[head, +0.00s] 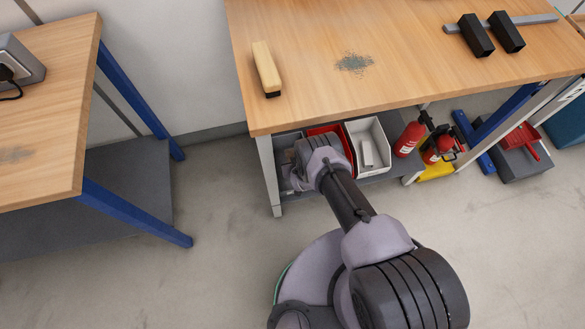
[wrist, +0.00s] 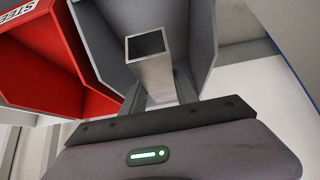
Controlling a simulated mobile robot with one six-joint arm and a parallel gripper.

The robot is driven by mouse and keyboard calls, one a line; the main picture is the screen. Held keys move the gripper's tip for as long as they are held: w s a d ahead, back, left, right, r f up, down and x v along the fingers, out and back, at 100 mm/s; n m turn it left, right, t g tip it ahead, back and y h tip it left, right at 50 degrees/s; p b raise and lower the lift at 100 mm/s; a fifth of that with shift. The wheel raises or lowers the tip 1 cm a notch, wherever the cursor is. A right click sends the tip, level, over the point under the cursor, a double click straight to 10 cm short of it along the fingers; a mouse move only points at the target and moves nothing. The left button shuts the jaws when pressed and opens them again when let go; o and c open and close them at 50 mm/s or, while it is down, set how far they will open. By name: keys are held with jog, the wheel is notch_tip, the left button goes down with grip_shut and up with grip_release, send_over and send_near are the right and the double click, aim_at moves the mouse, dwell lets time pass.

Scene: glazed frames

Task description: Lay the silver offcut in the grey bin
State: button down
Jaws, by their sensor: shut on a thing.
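The silver offcut (wrist: 152,70), a short hollow square tube, is between the two fingers of my gripper (wrist: 160,88) in the wrist view. My gripper is shut on it. The grey bin (wrist: 203,25) lies directly beyond the offcut, which overlaps its opening in that view. I cannot tell how deep the offcut is or whether it touches the bin. In the head view the grey bin (head: 285,139) is on the low shelf under the workbench, mostly hidden by my arm. The offcut cannot be made out there.
A red bin (head: 346,146) is beside the grey one; its label reads STEEL in the wrist view (wrist: 40,60). A white bin (head: 381,130) holds a pale block (head: 367,152). Red extinguishers (head: 408,139) stand right. The bench top (head: 310,60) hangs over the bins, with a leg (head: 268,175) at left.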

notch_tip(320, 180, down, 4)
jog(key=b, duration=0.2)
jog(key=shift+w+r+b, duration=0.15)
jog(key=shift+b, duration=0.15)
jog(key=shift+r, duration=0.25)
jog(key=shift+f, duration=0.1)
jog(key=shift+f, duration=0.15)
jog(key=shift+f, duration=0.35)
jog(key=c, duration=0.9)
grip_release()
